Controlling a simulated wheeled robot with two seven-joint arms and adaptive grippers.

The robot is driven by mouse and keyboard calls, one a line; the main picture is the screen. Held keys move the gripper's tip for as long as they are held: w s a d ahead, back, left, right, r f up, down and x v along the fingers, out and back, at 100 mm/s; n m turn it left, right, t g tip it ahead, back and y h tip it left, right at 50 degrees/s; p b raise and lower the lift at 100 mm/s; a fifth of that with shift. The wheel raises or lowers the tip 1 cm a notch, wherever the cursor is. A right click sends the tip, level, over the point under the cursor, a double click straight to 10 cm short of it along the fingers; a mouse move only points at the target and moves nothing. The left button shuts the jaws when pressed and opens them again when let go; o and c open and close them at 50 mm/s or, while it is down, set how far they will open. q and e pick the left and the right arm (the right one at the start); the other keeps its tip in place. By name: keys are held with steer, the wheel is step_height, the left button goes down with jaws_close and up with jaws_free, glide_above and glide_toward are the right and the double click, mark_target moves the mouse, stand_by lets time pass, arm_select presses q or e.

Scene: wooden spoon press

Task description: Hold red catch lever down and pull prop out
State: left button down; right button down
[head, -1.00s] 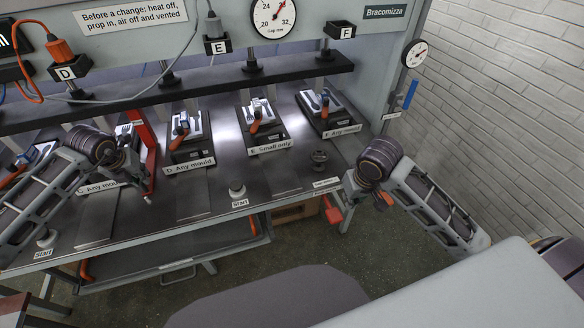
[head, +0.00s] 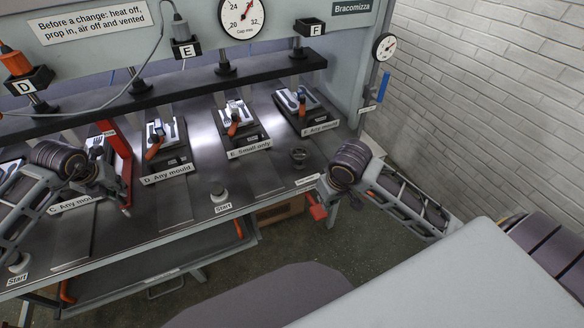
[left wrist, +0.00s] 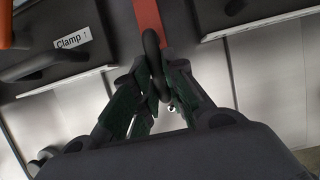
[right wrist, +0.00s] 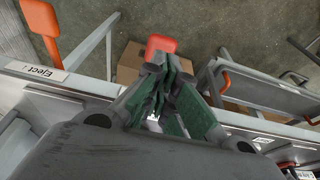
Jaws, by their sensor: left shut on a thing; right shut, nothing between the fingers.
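The red prop (head: 120,160) stands as a long upright bar at the left of the press in the head view. Its red bar also shows at the top of the left wrist view (left wrist: 148,15), with a dark ring (left wrist: 152,50) at its near end. My left gripper (left wrist: 158,88) is shut on this ring. The red catch lever (head: 317,209) hangs at the table's front right edge. Its red pad (right wrist: 160,46) lies just beyond my right gripper (right wrist: 170,72), which is shut and empty. I cannot tell whether the fingertips touch it.
Another orange-red lever (right wrist: 40,17) stands by the "Eject" label, beside my right gripper. Several moulds, such as the one at E (head: 240,120), sit on the press table (head: 205,160).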

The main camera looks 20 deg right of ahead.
mark_target(322, 215)
steer(key=shift+x, duration=2.45)
steer(key=shift+s+x, duration=0.25)
steer(key=shift+x, duration=0.8)
steer(key=shift+s+x, duration=0.25)
steer(key=shift+x, duration=0.75)
steer(key=shift+s+x, duration=0.25)
steer(key=shift+x, duration=0.8)
arm_select(q)
steer(key=shift+s, duration=0.2)
arm_select(e)
steer(key=shift+f, duration=0.15)
arm_select(q)
steer(key=shift+s, duration=5.6)
steer(key=shift+w, duration=0.1)
arm_select(e)
steer(key=shift+w+r+v, duration=0.1)
steer(key=shift+w+v, duration=0.2)
steer(key=shift+v, duration=1)
steer(key=shift+w+r+v, duration=0.1)
steer(key=shift+w+v, duration=0.25)
steer(key=shift+v, duration=0.95)
steer(key=shift+w+r+v, duration=0.1)
steer(key=shift+w+v, duration=0.2)
steer(key=shift+v, duration=1)
